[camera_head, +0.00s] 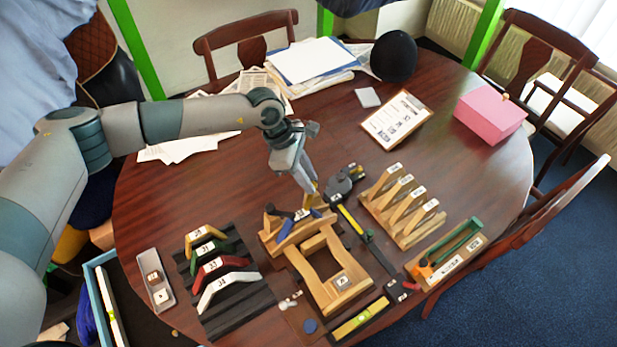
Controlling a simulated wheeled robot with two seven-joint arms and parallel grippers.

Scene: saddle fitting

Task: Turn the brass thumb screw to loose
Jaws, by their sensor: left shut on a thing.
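My left gripper (307,187) reaches down from the upper left over the wooden fixture (270,238) near the table's middle. It is shut on the brass thumb screw (308,201), a small yellowish piece just below the fingertips, mostly hidden by them. Dark and blue bars (286,229) lie on the fixture beside it. A light wooden saddle frame (335,290) with a white label stands in front of the fixture. My right gripper is not in view.
A rack of curved coloured parts (225,280) lies left, and a rack of labelled wooden pieces (405,205) right. A clipboard (396,119) and pink box (489,114) stand farther back, with clear table between.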

